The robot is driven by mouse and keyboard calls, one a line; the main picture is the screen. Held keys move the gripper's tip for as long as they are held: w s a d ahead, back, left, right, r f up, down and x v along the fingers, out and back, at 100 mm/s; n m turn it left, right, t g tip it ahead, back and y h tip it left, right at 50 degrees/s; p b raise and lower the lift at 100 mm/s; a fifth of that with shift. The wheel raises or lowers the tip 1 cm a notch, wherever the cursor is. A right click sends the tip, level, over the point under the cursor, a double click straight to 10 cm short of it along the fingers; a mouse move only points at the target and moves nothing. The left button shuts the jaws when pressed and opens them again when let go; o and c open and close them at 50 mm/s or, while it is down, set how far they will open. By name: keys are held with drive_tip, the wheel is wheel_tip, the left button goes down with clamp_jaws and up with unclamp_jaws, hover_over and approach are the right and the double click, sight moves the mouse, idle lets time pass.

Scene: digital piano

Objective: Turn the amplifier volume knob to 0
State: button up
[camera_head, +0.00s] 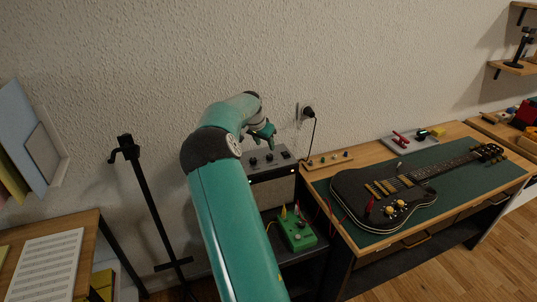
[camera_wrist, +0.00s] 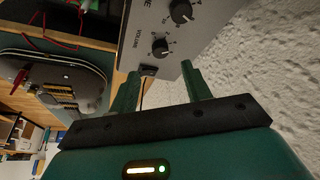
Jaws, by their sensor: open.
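The amplifier (camera_head: 272,178) is a dark box with a grey control panel on top, standing against the wall in the head view. In the wrist view its grey panel (camera_wrist: 205,38) fills the upper middle. The black volume knob (camera_wrist: 160,47) has the word VOLUME beside it; its exact pointer setting is too small to read. Another black knob (camera_wrist: 181,12) sits farther up, and a black switch (camera_wrist: 147,70) lies below. My gripper (camera_wrist: 160,70) is open, its green fingers on either side of the switch, just short of the volume knob. In the head view my gripper (camera_head: 265,133) is above the panel.
The textured wall (camera_wrist: 265,70) is close on the right in the wrist view. A black guitar (camera_head: 385,195) lies on a green mat (camera_head: 470,185) on the workbench. A green pedal (camera_head: 297,232) sits in front of the amplifier. A black stand (camera_head: 150,200) is at left.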

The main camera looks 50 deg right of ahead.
sight(269, 156)
drive_tip(key=x, duration=0.7)
drive_tip(key=shift+d+f, duration=0.1)
drive_tip(key=shift+f, duration=0.2)
drive_tip(key=c, duration=1)
